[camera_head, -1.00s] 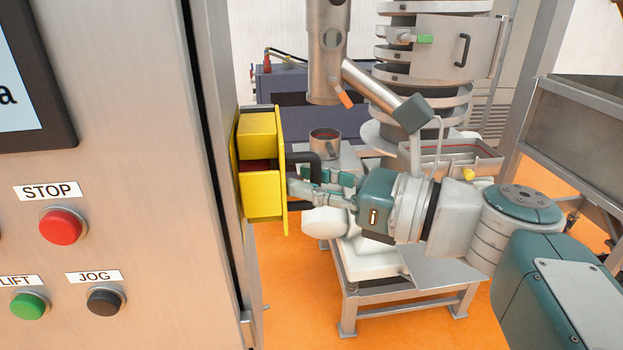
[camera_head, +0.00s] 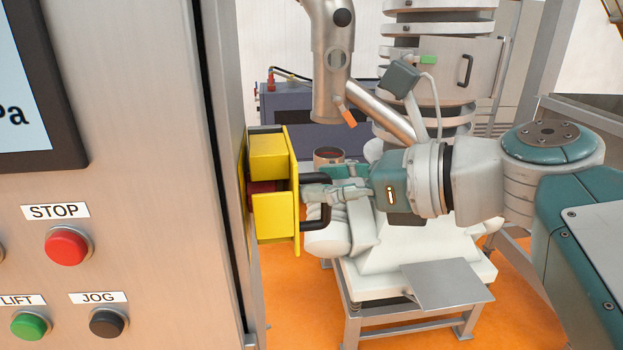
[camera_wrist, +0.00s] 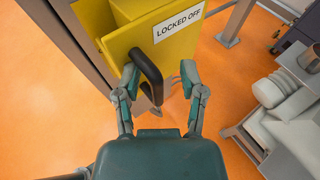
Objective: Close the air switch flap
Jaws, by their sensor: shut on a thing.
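The air switch is a yellow box (camera_head: 268,157) on the side of the steel cabinet, with a dark red part (camera_head: 263,188) showing between its upper and lower yellow blocks. Its yellow flap (camera_head: 295,170) is seen nearly edge-on at the box's right side; in the wrist view the flap (camera_wrist: 122,44) bears a "LOCKED OFF" label. A black bent handle (camera_head: 322,217) stands out from the flap and also shows in the wrist view (camera_wrist: 148,72). My gripper (camera_head: 312,191) is shut on this handle, its fingers on either side in the wrist view (camera_wrist: 160,80). Their exact contact is unclear.
The cabinet front (camera_head: 150,200) with a red STOP button (camera_head: 67,246) fills the left. Behind my arm stand a steel tube (camera_head: 331,60), a metal cup (camera_head: 329,156) and a white machine on a steel frame (camera_head: 360,325). Orange floor (camera_head: 300,300) is open below the switch.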

